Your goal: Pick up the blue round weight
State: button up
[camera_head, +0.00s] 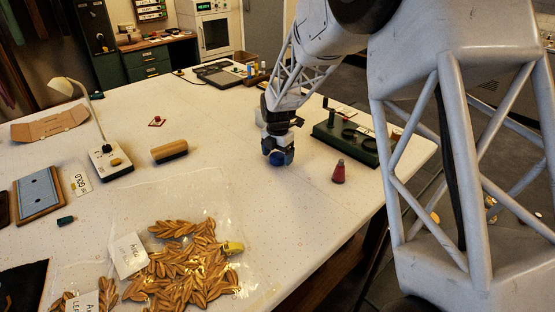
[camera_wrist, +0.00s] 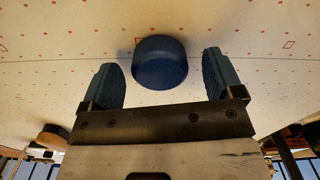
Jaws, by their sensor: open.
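The blue round weight (camera_wrist: 160,63) shows in the wrist view as a dark blue, short cylinder on the white, red-dotted tabletop. My gripper (camera_wrist: 158,72) is open, with one ribbed blue finger on each side of the weight. A gap shows between the weight and each finger, so neither appears to touch it. In the head view my gripper (camera_head: 277,150) points down close to the table. A blue shape at its lower end is partly hidden, and I cannot separate weight from fingers there.
A red weight (camera_head: 339,172) stands right of my gripper. A green block (camera_head: 345,142) with round wells lies behind it. A brown cylinder (camera_head: 169,151) and a lamp (camera_head: 107,160) are to the left. Golden leaves (camera_head: 185,270) in clear plastic lie in front.

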jog(key=shift+f, duration=0.45)
jog(key=c, duration=1.1)
jog(key=shift+c, duration=0.5)
jog(key=shift+r, duration=0.1)
jog(key=shift+r, duration=0.7)
notch_tip(320, 180, up, 2)
jog(key=shift+r, duration=0.1)
jog(key=s+d, duration=0.1)
jog(key=s, duration=0.4)
jog(key=s+d+r, duration=0.1)
jog(key=s, duration=0.4)
jog(key=s+d, duration=0.2)
jog(key=s, duration=0.3)
jog(key=shift+s+d+r, duration=0.1)
jog(key=shift+s+r, duration=0.05)
jog(key=shift+s, duration=0.05)
